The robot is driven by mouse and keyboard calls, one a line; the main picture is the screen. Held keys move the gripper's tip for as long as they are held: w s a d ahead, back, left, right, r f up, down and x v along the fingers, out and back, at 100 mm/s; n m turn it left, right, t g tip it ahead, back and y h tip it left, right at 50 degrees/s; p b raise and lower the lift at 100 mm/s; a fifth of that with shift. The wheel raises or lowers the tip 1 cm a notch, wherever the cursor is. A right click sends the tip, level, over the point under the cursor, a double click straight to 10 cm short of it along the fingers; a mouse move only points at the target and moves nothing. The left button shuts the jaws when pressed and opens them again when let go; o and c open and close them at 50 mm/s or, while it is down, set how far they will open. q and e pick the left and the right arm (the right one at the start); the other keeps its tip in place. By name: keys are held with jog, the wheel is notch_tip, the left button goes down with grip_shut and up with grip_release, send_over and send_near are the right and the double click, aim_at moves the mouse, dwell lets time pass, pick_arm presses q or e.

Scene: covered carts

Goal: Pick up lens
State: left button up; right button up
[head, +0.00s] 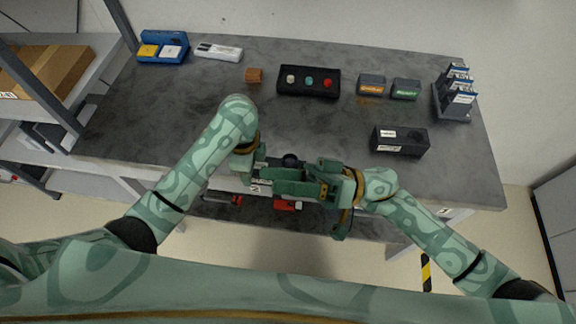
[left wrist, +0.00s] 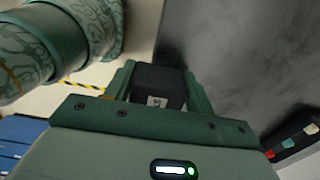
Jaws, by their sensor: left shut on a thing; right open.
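A dark, block-like thing with a small white label, which I take to be the lens (left wrist: 157,85), sits between the two green fingers of my left gripper in the left wrist view. The left gripper (head: 268,168) is shut on it above the table's front edge. In the head view only a dark rounded top of the lens (head: 290,160) shows; the rest is hidden by the grippers. My right gripper (head: 305,186) is open, close beside the left one and the lens. Whether it touches the lens cannot be told.
The table's left-middle is clear.

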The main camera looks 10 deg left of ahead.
aim_at(289, 155)
jog(key=w+d+f+n+t+h, duration=0.15)
jog(key=n+t+h, duration=0.45)
jog(key=n+t, duration=0.95)
jog(key=w+d+f+n+t+h, duration=0.1)
jog(key=w+f+n+t+h, duration=0.2)
jog(key=n+t+h, duration=0.8)
notch_tip(289, 155, down, 10)
jog(key=s+g+h, duration=0.1)
jog(key=s+g, duration=0.1)
jog(key=g, duration=0.2)
jog(key=x, duration=0.8)
jog(key=a+x, duration=0.1)
jog(key=x, duration=0.3)
jog(key=shift+f, duration=0.2)
jog(key=shift+s, duration=0.1)
jog(key=c, duration=1.1)
